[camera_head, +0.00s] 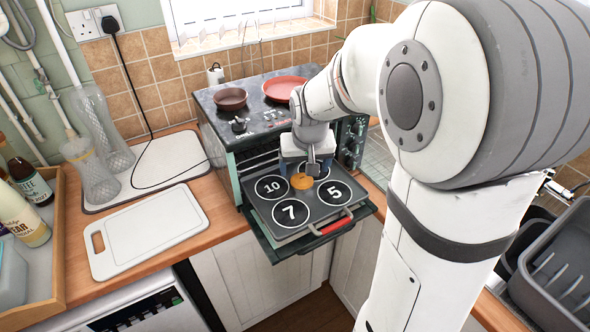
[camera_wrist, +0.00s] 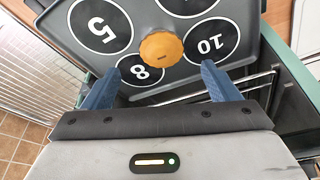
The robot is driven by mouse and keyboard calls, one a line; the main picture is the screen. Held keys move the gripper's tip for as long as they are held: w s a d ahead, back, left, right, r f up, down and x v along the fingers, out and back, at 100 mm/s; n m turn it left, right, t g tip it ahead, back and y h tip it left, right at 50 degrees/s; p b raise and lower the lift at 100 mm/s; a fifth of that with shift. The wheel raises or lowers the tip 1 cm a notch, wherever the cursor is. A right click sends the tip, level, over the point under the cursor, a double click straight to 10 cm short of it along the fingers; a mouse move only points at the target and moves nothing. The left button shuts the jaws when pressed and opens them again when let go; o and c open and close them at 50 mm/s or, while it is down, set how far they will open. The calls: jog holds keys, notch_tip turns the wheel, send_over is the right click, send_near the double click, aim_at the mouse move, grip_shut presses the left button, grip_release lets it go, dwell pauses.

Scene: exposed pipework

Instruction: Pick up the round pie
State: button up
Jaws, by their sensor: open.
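The round pie (camera_head: 302,181) is small and golden-orange. It sits on a dark grey tray (camera_head: 290,215) marked with numbered black circles, near the tray's middle. In the wrist view the pie (camera_wrist: 162,50) lies just beyond the fingertips, roughly centred between them and partly over the circle marked 8. My gripper (camera_wrist: 157,70) has two blue fingers set wide apart, with nothing between them. In the head view my gripper (camera_head: 308,165) is above the back part of the tray, close to the pie, and it hides part of the tray.
The tray is on the pulled-out front of a small oven (camera_head: 225,125). Two pans, one brown (camera_head: 230,98) and one red (camera_head: 285,86), stand on its top. A white cutting board (camera_head: 145,230) lies on the counter at left. A dark dish rack (camera_head: 560,265) is at right.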

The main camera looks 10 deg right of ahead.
aim_at(302, 179)
jog(key=p+x, duration=0.1)
jog(key=x, duration=0.5)
jog(key=shift+a, duration=0.1)
jog(key=shift+s, duration=0.1)
jog(key=shift+c, duration=0.5)
jog(key=c, duration=1)
